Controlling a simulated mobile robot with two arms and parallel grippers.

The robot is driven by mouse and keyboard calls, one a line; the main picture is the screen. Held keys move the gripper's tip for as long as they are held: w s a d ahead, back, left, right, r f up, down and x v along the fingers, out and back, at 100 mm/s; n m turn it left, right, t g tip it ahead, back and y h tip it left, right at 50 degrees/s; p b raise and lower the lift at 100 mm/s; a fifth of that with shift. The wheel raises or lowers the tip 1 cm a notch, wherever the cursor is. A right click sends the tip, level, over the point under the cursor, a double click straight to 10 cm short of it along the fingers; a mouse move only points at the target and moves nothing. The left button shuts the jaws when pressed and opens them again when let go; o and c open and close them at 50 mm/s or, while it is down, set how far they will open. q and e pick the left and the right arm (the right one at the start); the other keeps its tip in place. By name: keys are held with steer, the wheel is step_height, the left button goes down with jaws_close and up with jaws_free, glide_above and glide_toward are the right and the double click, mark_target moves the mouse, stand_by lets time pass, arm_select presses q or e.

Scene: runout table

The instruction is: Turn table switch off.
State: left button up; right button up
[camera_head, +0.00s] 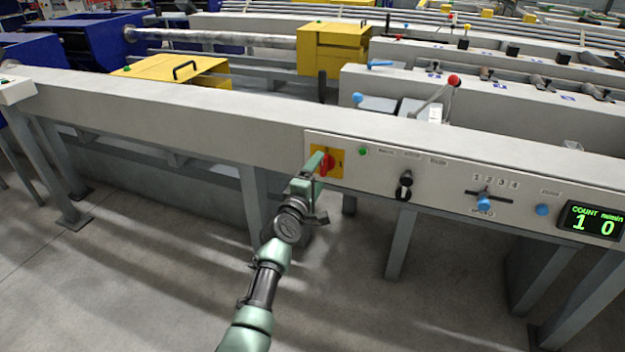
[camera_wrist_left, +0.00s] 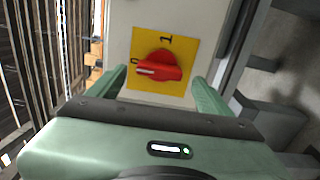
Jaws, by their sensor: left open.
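The table switch is a red rotary knob (camera_head: 327,163) on a yellow plate (camera_head: 340,160) at the left end of the front panel. In the left wrist view the knob (camera_wrist_left: 158,68) lies roughly crosswise on its plate (camera_wrist_left: 178,50). Its white mark is at the left end, near the "0"; the "1" is above the knob. My left gripper (camera_wrist_left: 159,80) is open in front of the plate, one finger on each side of the knob, with gaps to it. In the head view the left gripper (camera_head: 316,172) partly covers the plate. My right gripper does not show.
The panel also carries a green lamp (camera_head: 362,152), a black selector (camera_head: 405,186), a blue-knobbed speed slider (camera_head: 483,201), a blue button (camera_head: 542,210) and a lit counter display (camera_head: 594,220). Yellow boxes (camera_head: 333,50) and a red-tipped lever (camera_head: 453,81) stand behind. Table legs stand below.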

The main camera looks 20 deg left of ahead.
arm_select(q)
steer(key=s+p, duration=0.1)
steer(key=s, duration=0.4)
steer(key=shift+s, duration=0.1)
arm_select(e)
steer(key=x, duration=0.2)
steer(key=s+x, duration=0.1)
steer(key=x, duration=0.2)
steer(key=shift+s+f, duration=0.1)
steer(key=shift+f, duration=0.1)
